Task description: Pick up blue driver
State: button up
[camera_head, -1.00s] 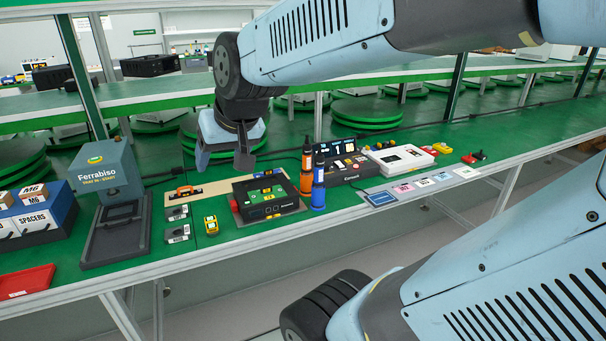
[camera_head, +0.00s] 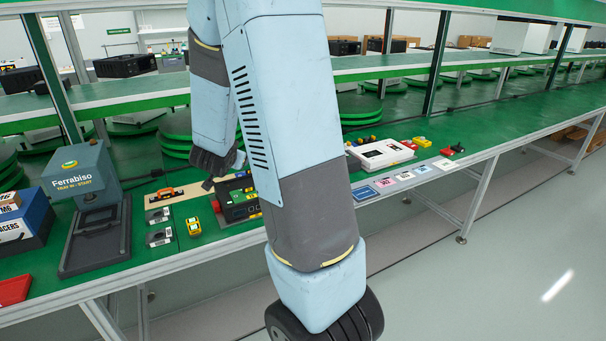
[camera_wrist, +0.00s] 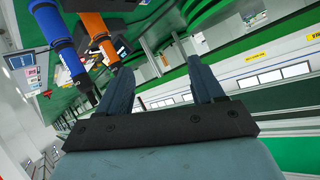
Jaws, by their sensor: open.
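The blue driver (camera_wrist: 70,62) shows at the upper left of the wrist view, next to the orange driver (camera_wrist: 98,35). Both appear tilted there because the camera is turned. In the head view my arm hides both drivers. My gripper (camera_wrist: 158,78) is open, with nothing between its two fingers. The blue driver is to the left of the fingers and not between them. In the head view my gripper (camera_head: 212,178) is partly hidden by my arm, over the bench near the black fixture (camera_head: 238,212).
The grey Ferrabiso stand (camera_head: 92,235) and a blue spacer bin (camera_head: 30,225) are at the left. A yellow item (camera_head: 194,227) lies by the fixture. A white device (camera_head: 382,153) and coloured label cards (camera_head: 405,176) are at the right. An upper shelf (camera_head: 110,98) runs behind.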

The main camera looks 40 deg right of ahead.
jog(key=s+d+f+m+g+h, duration=0.4)
jog(key=s+d+f+g+h, duration=0.25)
jog(key=d+h, duration=0.4)
jog(key=shift+t+y, duration=0.45)
jog(key=shift+s+f+x, duration=0.1)
jog(key=shift+f+x, duration=0.1)
jog(key=shift+x, duration=2.15)
jog(key=shift+s+f+x, duration=0.1)
jog(key=shift+f+x, duration=0.05)
jog(key=shift+x, duration=2.15)
jog(key=shift+s+f+x, duration=0.1)
jog(key=shift+f+x, duration=0.1)
jog(key=shift+x, duration=2.15)
grip_shut()
